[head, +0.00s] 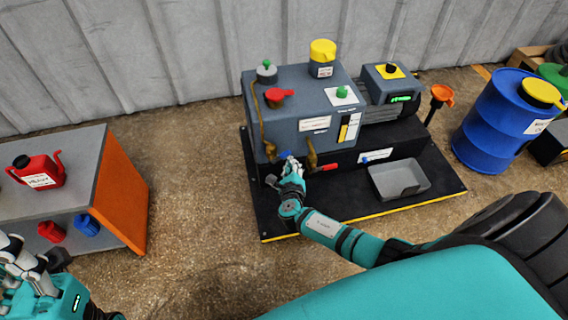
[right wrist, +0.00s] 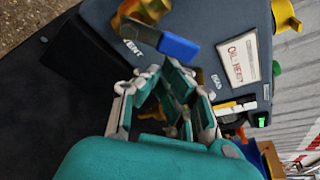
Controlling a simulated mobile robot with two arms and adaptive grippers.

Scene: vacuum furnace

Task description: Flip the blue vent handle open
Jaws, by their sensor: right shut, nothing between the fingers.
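The blue vent handle (head: 285,154) is on the front left of the grey pump unit (head: 300,95), partly covered by my right gripper in the head view. In the right wrist view the blue handle (right wrist: 179,47) sticks out from a brass valve (right wrist: 150,10), close to a VENT label. My right gripper (head: 290,163) is at the handle in the head view; in its wrist view the fingers (right wrist: 172,72) are shut and empty just below the blue tip. Whether they touch it I cannot tell. My left gripper (head: 28,258) is at the lower left, far from the pump, its jaws unclear.
A red handle (head: 326,167) is right of the vent handle on another brass valve. A grey tray (head: 400,181) lies on the black base. An orange-sided cabinet (head: 122,195) with a red can (head: 38,171) stands left; a blue drum (head: 498,125) stands right. Floor between cabinet and pump is clear.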

